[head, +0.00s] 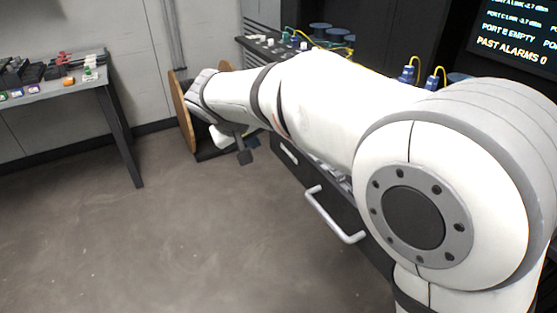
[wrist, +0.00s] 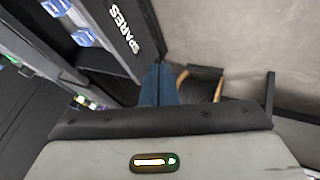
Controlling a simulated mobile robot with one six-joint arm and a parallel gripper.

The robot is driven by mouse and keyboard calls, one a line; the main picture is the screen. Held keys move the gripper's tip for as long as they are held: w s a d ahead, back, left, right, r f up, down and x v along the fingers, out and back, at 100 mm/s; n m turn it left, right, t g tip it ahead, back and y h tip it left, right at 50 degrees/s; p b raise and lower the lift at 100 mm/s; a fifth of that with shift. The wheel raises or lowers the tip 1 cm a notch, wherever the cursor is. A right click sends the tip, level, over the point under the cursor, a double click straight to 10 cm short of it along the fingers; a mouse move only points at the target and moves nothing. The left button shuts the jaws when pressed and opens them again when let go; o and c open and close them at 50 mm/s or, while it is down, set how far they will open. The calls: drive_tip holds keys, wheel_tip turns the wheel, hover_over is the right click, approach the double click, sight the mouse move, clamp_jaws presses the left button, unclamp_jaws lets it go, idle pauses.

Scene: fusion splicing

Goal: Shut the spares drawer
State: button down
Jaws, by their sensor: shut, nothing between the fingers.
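The spares drawer (head: 355,222) stands open, its dark front out from the bench and small items showing inside behind it. A pale bar handle (head: 335,215) sticks out from the front. In the wrist view the dark drawer front (wrist: 122,48) carries the white SPARES label, with blue-and-white items inside on its left. My gripper (head: 245,157) is near the far end of the drawer front, on the floor side. In the wrist view my gripper's bluish fingers (wrist: 160,68) are together and empty, close beside the front's end; I cannot tell whether they touch it.
A wooden-sided reel (head: 184,112) stands on the floor beyond my gripper. A side table (head: 75,88) with tools is at the left. The bench top holds cables and blue-capped bottles (head: 407,74). Open floor lies before the drawer.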

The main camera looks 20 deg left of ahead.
drive_tip(key=b, duration=0.2)
approach(281, 155)
drive_tip(key=shift+x, duration=2.25)
drive_tip(key=shift+d, duration=0.1)
drive_tip(key=shift+w, duration=0.1)
